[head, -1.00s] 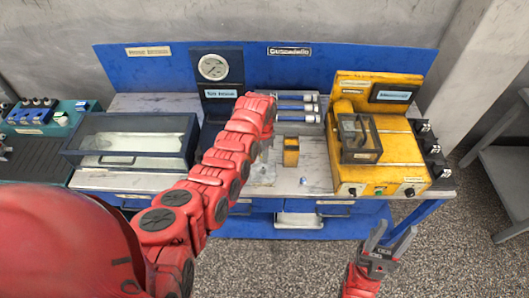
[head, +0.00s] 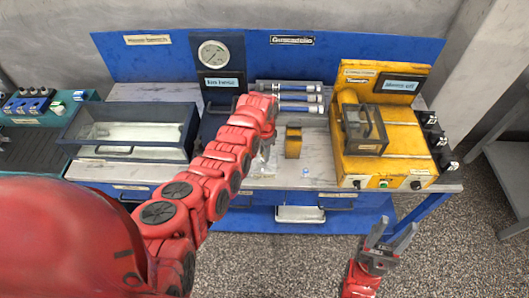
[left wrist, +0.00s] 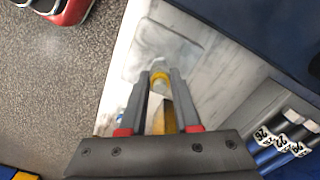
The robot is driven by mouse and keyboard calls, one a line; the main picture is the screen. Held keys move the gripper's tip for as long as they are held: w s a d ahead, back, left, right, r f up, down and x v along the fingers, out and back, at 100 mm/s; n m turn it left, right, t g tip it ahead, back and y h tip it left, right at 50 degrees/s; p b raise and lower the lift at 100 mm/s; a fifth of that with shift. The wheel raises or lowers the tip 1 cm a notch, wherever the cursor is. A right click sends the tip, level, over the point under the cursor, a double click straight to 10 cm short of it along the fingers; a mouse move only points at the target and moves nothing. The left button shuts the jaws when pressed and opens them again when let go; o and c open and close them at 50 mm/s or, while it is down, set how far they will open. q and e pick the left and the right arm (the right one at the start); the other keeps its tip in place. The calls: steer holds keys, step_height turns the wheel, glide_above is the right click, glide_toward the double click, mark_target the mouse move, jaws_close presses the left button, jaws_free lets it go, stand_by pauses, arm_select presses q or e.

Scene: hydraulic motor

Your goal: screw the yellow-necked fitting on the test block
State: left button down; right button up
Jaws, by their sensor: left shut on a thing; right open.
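My left gripper (left wrist: 161,85) is shut on the yellow-necked fitting (left wrist: 158,77), whose yellow ring shows between the fingertips in the left wrist view. The rest of the fitting is hidden by the fingers. In the head view, my red left arm covers this gripper and the fitting above the bench. A small yellow block (head: 293,143) stands on the bench just right of my left arm's end; I cannot tell whether it is the test block. My right gripper (head: 388,240) is open and empty, in front of the bench at lower right.
A pressure gauge (head: 213,54) stands on a dark panel behind my left arm. Blue-and-silver cylinders (head: 300,98) lie at the back. A yellow machine (head: 400,145) fills the right side; a glass-topped case (head: 130,133) stands left. A small pale piece (head: 305,172) lies near the bench front.

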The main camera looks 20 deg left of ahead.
arm_select(q)
steer(key=shift+f+b, duration=0.3)
steer(key=shift+f, duration=0.1)
stand_by(0.3)
steer(key=shift+s, duration=0.1)
steer(key=c, duration=1)
jaws_free()
steer(key=shift+f+m, duration=0.1)
steer(key=shift+m, duration=0.4)
steer(key=o, duration=0.3)
